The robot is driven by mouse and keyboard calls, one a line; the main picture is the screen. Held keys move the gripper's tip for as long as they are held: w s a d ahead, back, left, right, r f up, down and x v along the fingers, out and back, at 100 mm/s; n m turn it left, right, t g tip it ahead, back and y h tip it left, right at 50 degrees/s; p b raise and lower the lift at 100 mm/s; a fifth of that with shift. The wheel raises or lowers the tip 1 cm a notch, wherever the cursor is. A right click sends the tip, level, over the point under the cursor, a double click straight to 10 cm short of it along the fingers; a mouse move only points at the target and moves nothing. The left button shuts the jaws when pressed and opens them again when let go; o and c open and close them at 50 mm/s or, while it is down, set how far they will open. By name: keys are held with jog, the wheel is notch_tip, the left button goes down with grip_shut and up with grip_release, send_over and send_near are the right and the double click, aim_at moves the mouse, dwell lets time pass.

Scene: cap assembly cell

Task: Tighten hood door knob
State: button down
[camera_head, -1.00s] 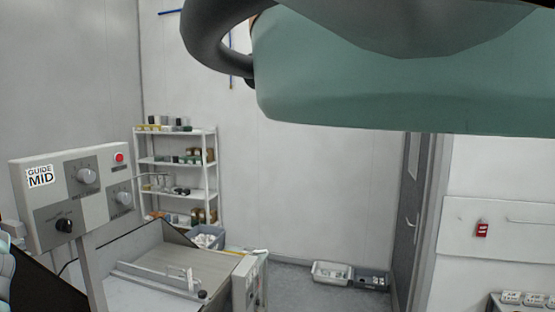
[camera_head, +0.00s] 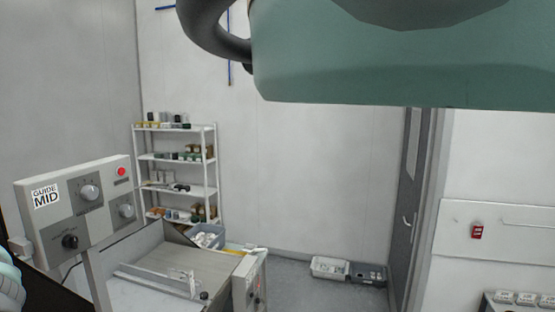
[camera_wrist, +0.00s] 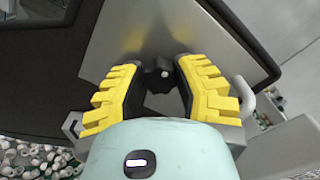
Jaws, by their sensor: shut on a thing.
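In the wrist view, my gripper (camera_wrist: 161,70) has two black fingers with yellow ribbed pads. They are closed in on the small dark hood door knob (camera_wrist: 164,75), which sits between the fingertips and is partly hidden by them. Behind it is a flat grey metal panel (camera_wrist: 120,45) with a dark border, apparently the hood door. The head view does not show my gripper or this knob.
In the head view, a control panel labelled GUIDE MID (camera_head: 75,207) stands at the left, beside a metal work surface (camera_head: 165,270). A white shelf (camera_head: 178,160) stands by the wall. Bins (camera_head: 330,268) sit on the floor. Many small pale caps (camera_wrist: 32,160) show in the wrist view.

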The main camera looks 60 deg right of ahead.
jog(key=shift+d+f+m+p, duration=0.2)
jog(key=shift+m+p, duration=0.35)
jog(key=shift+m, duration=0.45)
jog(key=c, duration=0.9)
grip_release()
jog(key=o, duration=0.3)
jog(key=shift+a+r, duration=0.1)
jog(key=v, duration=1.2)
